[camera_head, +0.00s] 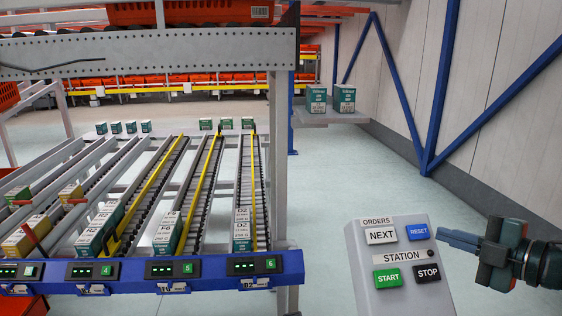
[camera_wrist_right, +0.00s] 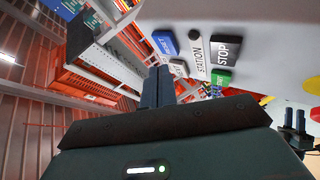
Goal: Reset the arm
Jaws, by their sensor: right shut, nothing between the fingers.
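My right gripper (camera_head: 462,240) comes in from the right in the head view. Its fingers are shut and empty, pointing left at the edge of the station control panel (camera_head: 383,253).
The panel also has NEXT (camera_head: 381,237), START (camera_head: 388,278) and STOP (camera_head: 427,273) buttons. A roller rack with several boxes and a blue front rail (camera_head: 215,267) stands left. Two boxes sit on a shelf (camera_head: 330,117) behind. Open floor (camera_head: 340,180) lies between.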

